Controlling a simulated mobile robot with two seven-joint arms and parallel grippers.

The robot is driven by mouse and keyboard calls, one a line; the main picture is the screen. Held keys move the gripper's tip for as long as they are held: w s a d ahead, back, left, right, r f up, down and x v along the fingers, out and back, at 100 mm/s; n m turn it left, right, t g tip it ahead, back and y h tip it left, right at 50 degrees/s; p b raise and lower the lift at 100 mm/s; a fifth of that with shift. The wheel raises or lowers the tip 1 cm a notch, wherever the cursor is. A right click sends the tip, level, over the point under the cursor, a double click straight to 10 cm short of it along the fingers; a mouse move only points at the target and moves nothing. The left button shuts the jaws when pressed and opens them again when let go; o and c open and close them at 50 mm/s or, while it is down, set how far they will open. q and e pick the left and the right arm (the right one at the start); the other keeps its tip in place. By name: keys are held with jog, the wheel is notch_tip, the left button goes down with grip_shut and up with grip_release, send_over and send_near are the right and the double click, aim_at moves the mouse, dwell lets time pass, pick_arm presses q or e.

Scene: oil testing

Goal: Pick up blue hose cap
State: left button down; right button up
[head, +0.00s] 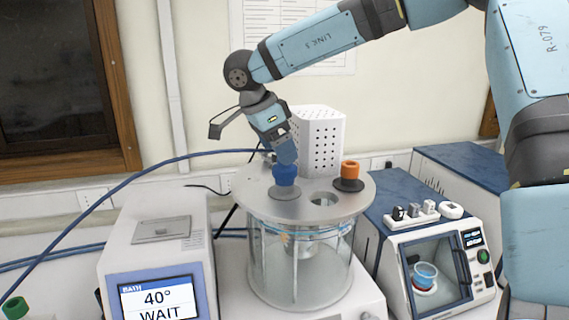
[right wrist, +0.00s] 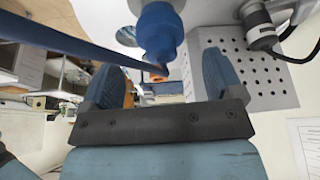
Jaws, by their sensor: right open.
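The blue hose cap (head: 286,175) stands upright on the round metal lid of the glass bath. It also shows in the right wrist view (right wrist: 158,32), at the top centre, with a blue hose (right wrist: 75,38) running to the left. My right gripper (head: 284,152) is directly above the cap in the head view, pointing down, and partly hides its top. In the right wrist view its two fingers (right wrist: 160,75) are spread, with the cap ahead in line with the gap. I cannot tell whether they touch it. My left gripper is not in view.
An orange cap (head: 351,169) stands on the metal lid (head: 256,187), right of an open hole (head: 323,199). A white perforated box (head: 318,140) is close behind. The bath display unit (head: 158,260) is at left, and a blue-topped tester (head: 405,240) at right.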

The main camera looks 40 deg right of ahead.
jog(key=x, duration=0.4)
jog(key=shift+w+p, duration=0.15)
jog(key=shift+p, duration=0.25)
jog(key=shift+a, duration=0.1)
jog(key=shift+r, duration=0.1)
jog(key=c, duration=1)
jog(key=shift+r, duration=0.1)
